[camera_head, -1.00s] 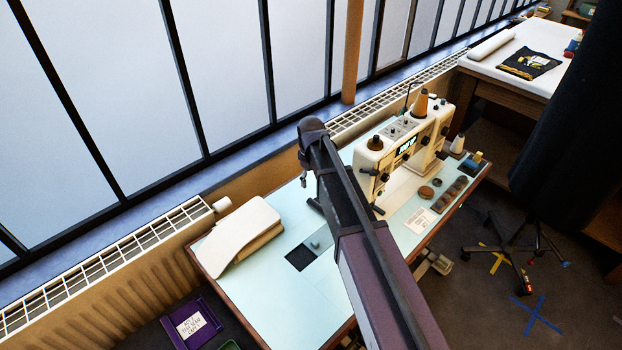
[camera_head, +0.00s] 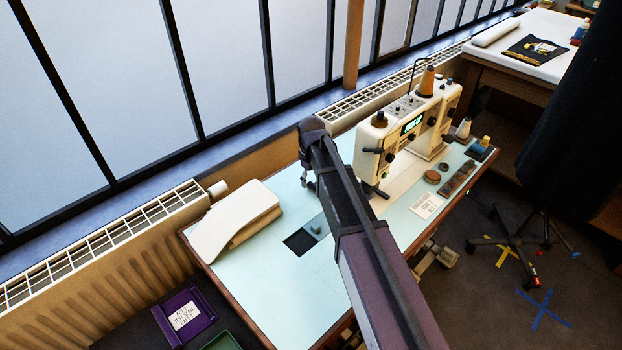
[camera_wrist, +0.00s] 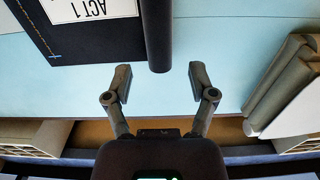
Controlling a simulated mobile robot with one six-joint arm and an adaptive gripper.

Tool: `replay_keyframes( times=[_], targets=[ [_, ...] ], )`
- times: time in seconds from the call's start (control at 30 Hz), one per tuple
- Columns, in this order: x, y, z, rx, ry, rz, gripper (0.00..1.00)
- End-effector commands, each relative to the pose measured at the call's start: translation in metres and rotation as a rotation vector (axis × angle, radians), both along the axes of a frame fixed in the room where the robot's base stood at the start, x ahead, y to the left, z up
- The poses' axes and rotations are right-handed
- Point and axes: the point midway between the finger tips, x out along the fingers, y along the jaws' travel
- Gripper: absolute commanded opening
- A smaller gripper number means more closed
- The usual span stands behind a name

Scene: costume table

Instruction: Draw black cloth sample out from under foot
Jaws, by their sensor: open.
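In the wrist view a black cloth sample (camera_wrist: 75,50) lies at the upper left on the pale blue table. It has a white label reading ACT 1, upside down. A dark rounded bar (camera_wrist: 156,35) runs along its right edge; I cannot tell whether it belongs to the cloth. My gripper (camera_wrist: 160,84) is open, with empty space between its fingers, close to the bar's end. The foot's hold on the cloth is not visible.
A radiator (camera_head: 110,245) runs along the window side. Discs and a white card (camera_head: 426,205) lie at right.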

Motion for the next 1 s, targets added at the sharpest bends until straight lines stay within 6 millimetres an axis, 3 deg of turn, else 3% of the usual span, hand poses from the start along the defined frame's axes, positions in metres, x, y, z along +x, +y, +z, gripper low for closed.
replay_keyframes(
  times=[0.3,0.77,0.8,1.0],
  targets=[
    [0.000,0.000,-0.021,0.000,0.000,0.000,0.73],
    [0.000,-0.001,-0.023,0.000,0.000,-0.001,0.73],
    [0.000,-0.001,-0.023,0.000,0.000,-0.001,0.70],
    [0.000,-0.001,-0.023,0.000,0.000,-0.001,0.10]
  ],
)
